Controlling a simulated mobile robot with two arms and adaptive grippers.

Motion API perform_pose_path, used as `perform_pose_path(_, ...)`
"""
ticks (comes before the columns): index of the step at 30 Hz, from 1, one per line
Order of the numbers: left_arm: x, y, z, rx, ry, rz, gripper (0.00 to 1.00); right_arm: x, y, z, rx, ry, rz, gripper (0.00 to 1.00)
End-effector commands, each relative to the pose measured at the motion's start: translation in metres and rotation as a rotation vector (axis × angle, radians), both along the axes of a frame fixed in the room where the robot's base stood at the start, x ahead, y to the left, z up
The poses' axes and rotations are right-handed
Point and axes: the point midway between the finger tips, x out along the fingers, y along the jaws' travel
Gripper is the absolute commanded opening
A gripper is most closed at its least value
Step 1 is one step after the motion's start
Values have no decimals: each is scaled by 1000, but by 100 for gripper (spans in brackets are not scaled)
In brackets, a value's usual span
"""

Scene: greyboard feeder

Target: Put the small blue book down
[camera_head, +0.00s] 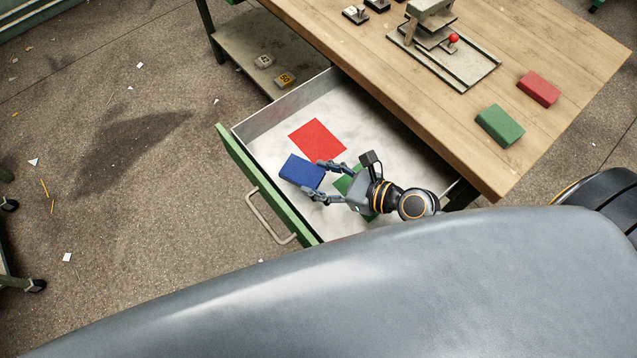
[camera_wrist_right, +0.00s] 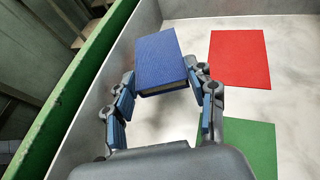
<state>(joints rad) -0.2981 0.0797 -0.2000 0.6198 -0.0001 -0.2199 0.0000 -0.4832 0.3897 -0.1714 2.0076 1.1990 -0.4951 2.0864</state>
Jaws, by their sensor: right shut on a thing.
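The small blue book (camera_head: 302,171) is over the left part of the open drawer (camera_head: 250,135), near its green front. My right gripper (camera_head: 316,178) is shut on it, with one finger on each side of its near end. In the right wrist view the blue book (camera_wrist_right: 163,55) lies flat between the fingertips of the right gripper (camera_wrist_right: 162,82). I cannot tell whether the book touches the drawer floor. My left gripper is not in view.
A red rectangle (camera_head: 317,141) and a green one (camera_wrist_right: 238,146) lie on the drawer floor. The wooden table (camera_head: 430,125) holds a green block (camera_head: 500,127), a red block (camera_head: 538,89) and a metal device (camera_head: 445,60). The green drawer front (camera_wrist_right: 75,85) borders the left.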

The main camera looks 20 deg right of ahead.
Motion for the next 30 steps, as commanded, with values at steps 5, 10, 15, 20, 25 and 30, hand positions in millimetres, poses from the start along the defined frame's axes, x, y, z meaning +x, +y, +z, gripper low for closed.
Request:
perform_pose_path(5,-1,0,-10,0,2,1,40,7,4,-20,0,1,1,23)
perform_pose_path(10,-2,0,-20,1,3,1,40,7,3,-41,-1,1,0,23)
perform_pose_path(15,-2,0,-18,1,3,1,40,7,3,-39,0,0,0,23)
perform_pose_path(20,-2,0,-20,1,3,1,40,7,3,-42,0,0,0,23)
perform_pose_path(25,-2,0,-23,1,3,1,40,6,3,-48,-1,2,0,23)
perform_pose_path(30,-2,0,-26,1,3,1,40,5,3,-56,0,8,-1,23)
